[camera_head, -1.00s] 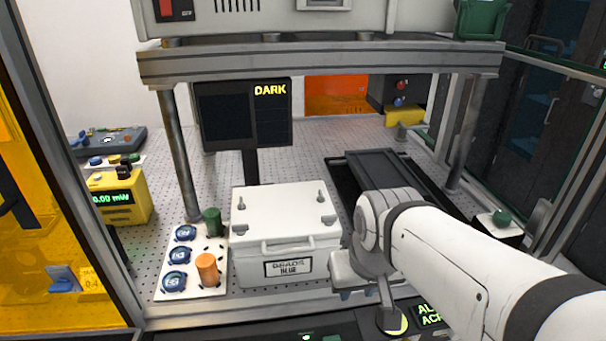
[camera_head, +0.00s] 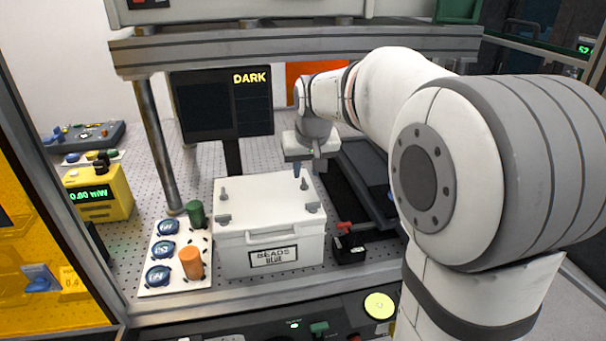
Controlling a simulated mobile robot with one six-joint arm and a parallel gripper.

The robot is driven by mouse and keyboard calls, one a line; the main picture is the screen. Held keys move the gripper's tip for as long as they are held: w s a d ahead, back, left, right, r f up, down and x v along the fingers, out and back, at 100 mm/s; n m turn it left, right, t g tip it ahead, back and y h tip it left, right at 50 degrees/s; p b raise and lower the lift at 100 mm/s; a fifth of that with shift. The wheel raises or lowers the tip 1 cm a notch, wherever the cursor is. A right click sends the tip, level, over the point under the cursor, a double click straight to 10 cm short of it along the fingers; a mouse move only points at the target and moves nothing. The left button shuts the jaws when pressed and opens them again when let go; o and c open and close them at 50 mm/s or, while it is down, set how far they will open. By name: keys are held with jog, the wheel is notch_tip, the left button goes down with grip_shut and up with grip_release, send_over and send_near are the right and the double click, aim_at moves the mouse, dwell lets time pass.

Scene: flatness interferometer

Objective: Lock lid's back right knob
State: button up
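A white lidded box (camera_head: 269,234) labelled "BEADS BLUE" stands on the perforated bench. Its lid (camera_head: 262,200) has a small grey upright knob at the back left (camera_head: 223,195) and another at the back right (camera_head: 304,184). Grey fittings sit at the lid's front left (camera_head: 223,220) and front right (camera_head: 313,207). My gripper (camera_head: 308,168) points down, just above and behind the back right knob as seen here. Its two fingers look apart with nothing between them. I cannot tell whether a finger touches the knob.
Left of the box, a white board (camera_head: 151,280) carries blue round pieces, a green cylinder (camera_head: 195,214) and an orange cylinder (camera_head: 191,263). A black block with a red lever (camera_head: 348,246) stands right of the box. A monitor reading "DARK" (camera_head: 207,107) and a metal post (camera_head: 158,150) rise behind.

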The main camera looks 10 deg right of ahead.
aim_at(305, 181)
jog(key=shift+x, duration=1.95)
grip_shut()
